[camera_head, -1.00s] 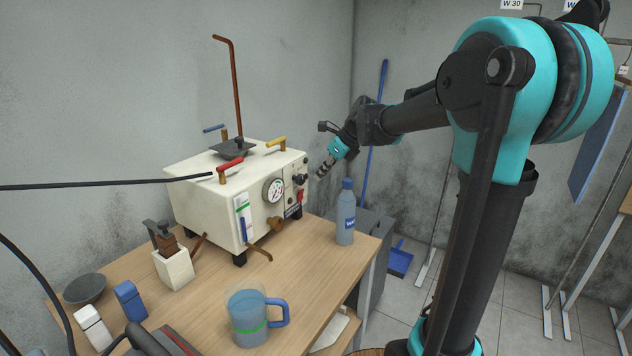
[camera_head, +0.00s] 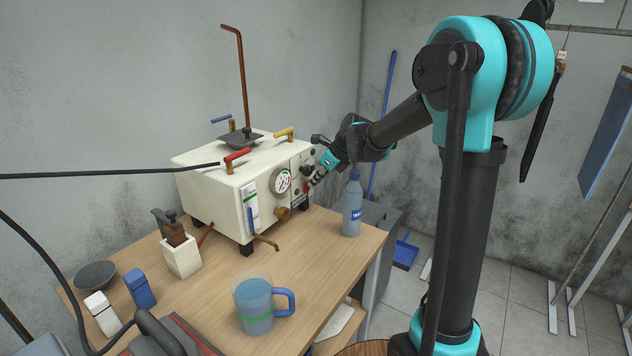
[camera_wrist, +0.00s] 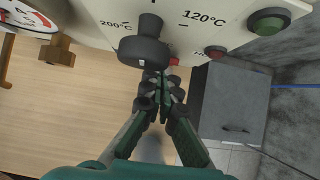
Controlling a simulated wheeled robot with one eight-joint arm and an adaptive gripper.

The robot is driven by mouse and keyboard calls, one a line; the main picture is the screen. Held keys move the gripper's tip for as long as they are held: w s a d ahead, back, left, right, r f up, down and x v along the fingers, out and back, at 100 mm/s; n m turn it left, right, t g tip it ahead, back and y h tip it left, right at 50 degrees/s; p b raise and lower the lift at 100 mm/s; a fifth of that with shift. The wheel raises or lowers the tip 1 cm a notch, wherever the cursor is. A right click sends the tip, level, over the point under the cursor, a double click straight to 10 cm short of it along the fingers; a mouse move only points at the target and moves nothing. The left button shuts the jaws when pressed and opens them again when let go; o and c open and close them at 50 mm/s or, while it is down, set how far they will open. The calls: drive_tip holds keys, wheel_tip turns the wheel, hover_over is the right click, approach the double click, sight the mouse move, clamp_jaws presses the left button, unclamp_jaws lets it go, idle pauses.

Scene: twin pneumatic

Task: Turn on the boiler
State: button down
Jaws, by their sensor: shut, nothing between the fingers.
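The boiler (camera_head: 213,198) is a white box on the wooden table, with a round gauge (camera_head: 281,181) and controls on its front panel. The wrist view shows a black knob (camera_wrist: 142,48) between the 200°C and 120°C marks. A red switch (camera_wrist: 174,61) shows partly beside the knob. A dark red round part (camera_wrist: 215,51) and a green button (camera_wrist: 267,22) lie further right. My gripper (camera_head: 311,186) is shut and empty at the right part of the panel. In the wrist view its fingertips (camera_wrist: 163,85) are close to the red switch; I cannot tell whether they touch it.
A blue bottle (camera_head: 352,208) stands right of the boiler, below my gripper. A blue mug (camera_head: 254,307) stands at the table's front. A brass tap (camera_head: 266,242) sticks out of the boiler's front. A grey cabinet (camera_wrist: 231,101) stands beyond the table (camera_head: 213,276).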

drive_tip(key=shift+w+a+r+g+h, duration=0.3)
drive_tip(key=shift+a+g+h, duration=0.1)
drive_tip(key=shift+h, duration=0.2)
drive_tip(key=shift+r, duration=0.1)
drive_tip(key=shift+w+r, duration=0.1)
drive_tip(key=shift+r, duration=0.65)
drive_tip(key=shift+a, duration=0.1)
drive_tip(key=shift+r, duration=0.15)
drive_tip(key=d+v, duration=0.1)
drive_tip(key=v, duration=0.6)
drive_tip(key=shift+s, duration=0.3)
drive_tip(key=shift+d, duration=0.15)
